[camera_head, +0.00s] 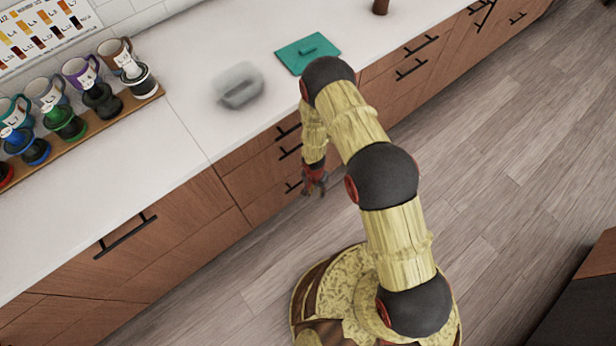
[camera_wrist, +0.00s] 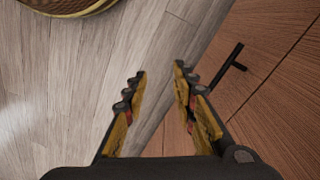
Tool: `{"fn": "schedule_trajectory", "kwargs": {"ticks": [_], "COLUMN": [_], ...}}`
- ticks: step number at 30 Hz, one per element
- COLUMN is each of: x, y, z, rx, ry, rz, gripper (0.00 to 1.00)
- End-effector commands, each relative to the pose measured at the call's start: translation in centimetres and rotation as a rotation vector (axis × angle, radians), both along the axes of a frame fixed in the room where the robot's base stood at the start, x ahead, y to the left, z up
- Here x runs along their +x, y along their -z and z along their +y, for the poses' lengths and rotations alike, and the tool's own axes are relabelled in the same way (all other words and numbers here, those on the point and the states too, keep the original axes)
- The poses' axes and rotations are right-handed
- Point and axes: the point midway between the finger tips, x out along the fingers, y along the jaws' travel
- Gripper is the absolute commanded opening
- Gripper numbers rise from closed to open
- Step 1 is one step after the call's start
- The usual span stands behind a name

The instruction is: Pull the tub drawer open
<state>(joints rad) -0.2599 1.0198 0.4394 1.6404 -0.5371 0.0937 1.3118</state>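Wooden drawer fronts (camera_head: 258,185) with black bar handles line the counter by my arm; I cannot tell which one is the tub drawer. Three handles sit one above another there: upper (camera_head: 288,131), middle (camera_head: 290,152) and lower (camera_head: 294,187). My gripper (camera_head: 315,187) hangs low in front of this stack, close to the lower handle. In the wrist view my gripper (camera_wrist: 160,76) is open and empty, with floor between its fingers. One black handle (camera_wrist: 229,66) shows to the right, outside the fingers. The drawers in view look closed.
A blurry grey translucent container (camera_head: 239,86) and a teal board (camera_head: 307,53) lie on the white counter (camera_head: 190,75). Several mugs (camera_head: 48,92) stand on a wooden rack at left. Wood floor (camera_head: 500,140) in front of the drawers is clear.

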Motion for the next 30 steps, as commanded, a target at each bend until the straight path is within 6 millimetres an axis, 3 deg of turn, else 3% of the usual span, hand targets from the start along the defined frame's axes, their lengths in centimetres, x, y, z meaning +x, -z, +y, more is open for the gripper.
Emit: {"fn": "schedule_trajectory", "kwargs": {"ticks": [3,6,16,30], "x": [4.0,6.2,7.2,8.1], "y": [-0.1,-0.4,-0.2,6.2], "z": [2.3,3.8,5.0,5.7], "rx": [0.072,0.133,0.196,0.194], "ry": [0.13,0.246,0.459,0.458], "rz": [-0.099,-0.151,-0.173,-0.172], "gripper": [0.27,0.27,0.27,0.27]}}
